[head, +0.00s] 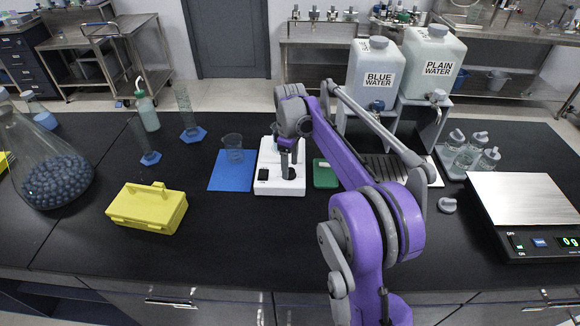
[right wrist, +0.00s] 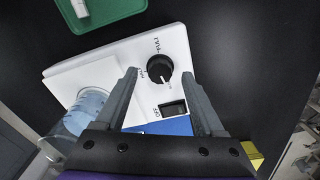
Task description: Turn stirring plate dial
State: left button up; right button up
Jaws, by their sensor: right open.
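The white stirring plate (head: 268,185) stands on the black bench in the middle of the head view. In the right wrist view the plate (right wrist: 70,77) shows its black round dial (right wrist: 160,67) with a white pointer mark, and a black rocker switch (right wrist: 172,108) beside it. My right gripper (head: 288,172) is over the front of the plate. In the right wrist view my right gripper (right wrist: 161,78) is open, one finger on each side of the dial, with gaps visible; I cannot tell its height above the dial. My left gripper is not in view.
A blue mat (head: 228,178) with a glass beaker (head: 233,155) lies left of the plate. A green tray (head: 325,174) is at its right. A yellow box (head: 147,207) stands front left. Water containers, bottles and a scale (head: 530,205) are to the right.

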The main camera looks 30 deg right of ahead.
aim_at(290, 171)
notch_tip(290, 171, up, 10)
jog(key=shift+f+p, duration=0.2)
jog(key=shift+p, duration=0.15)
dwell(0.4)
jog(key=s+a+f+m+t, duration=0.2)
jog(key=s+a+f, duration=0.2)
jog(key=s, duration=0.5)
jog(key=s+a+f+m+t, duration=0.2)
jog(key=s+a+f, duration=0.3)
jog(key=s, duration=0.4)
jog(key=s+a+f+m+t, duration=0.1)
jog(key=s+a+f+m, duration=0.2)
jog(key=s+a, duration=0.3)
jog(key=shift+s+f+t, duration=0.15)
jog(key=shift+s+f, duration=0.05)
jog(key=shift+s, duration=0.45)
jog(key=shift+s+f+t, duration=0.1)
jog(key=shift+s+f, duration=0.15)
jog(key=shift+s, duration=0.35)
jog(key=shift+s+f+t, duration=0.15)
jog(key=shift+s+f, duration=0.05)
jog(key=shift+s, duration=0.45)
